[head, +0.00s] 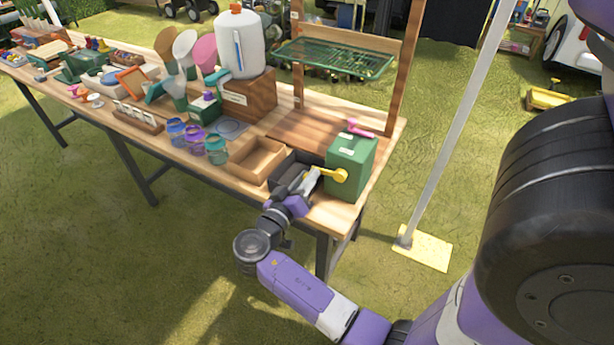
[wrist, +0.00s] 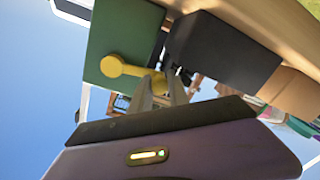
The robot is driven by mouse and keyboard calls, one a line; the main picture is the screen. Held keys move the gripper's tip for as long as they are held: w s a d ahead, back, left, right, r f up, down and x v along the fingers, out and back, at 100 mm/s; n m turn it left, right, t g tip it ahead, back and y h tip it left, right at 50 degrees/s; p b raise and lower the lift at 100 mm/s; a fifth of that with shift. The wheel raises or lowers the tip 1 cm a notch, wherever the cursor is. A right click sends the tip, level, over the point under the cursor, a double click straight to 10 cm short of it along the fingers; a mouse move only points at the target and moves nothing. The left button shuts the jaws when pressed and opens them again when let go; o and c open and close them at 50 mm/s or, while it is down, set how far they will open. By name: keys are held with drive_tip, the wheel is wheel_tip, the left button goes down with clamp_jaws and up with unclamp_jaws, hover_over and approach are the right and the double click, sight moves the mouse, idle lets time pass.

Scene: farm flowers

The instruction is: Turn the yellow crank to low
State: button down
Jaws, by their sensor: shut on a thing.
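The yellow crank (head: 339,175) is on the front face of a green box (head: 353,160) at the right end of the workbench. In the head view its arm points left from the hub. My gripper (head: 313,178) comes from the left and is shut on the crank's outer end. In the wrist view the crank's round hub (wrist: 112,66) is clear, and its arm runs right to between the fingertips of my gripper (wrist: 160,82). The exact contact is partly hidden. The setting labels are too small to read.
A pink handle (head: 360,129) sits on top of the green box. Left of the box are a dark bin (head: 290,168), which also shows close to my fingers in the wrist view (wrist: 220,50), and a wooden tray (head: 257,159). Colored jars (head: 195,140) stand farther left. A pole (head: 450,130) rises at right.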

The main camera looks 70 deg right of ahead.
drive_tip(key=shift+w+f, duration=0.1)
idle(0.3)
drive_tip(key=c, duration=1.3)
unclamp_jaws()
drive_tip(key=shift+w+a+b, duration=0.25)
drive_tip(key=shift+a, duration=1.05)
drive_tip(key=shift+w+a+b, duration=0.2)
drive_tip(key=shift+a+b, duration=0.05)
drive_tip(key=shift+a, duration=1.05)
drive_tip(key=shift+w+a+b, duration=0.25)
drive_tip(key=shift+a, duration=1.05)
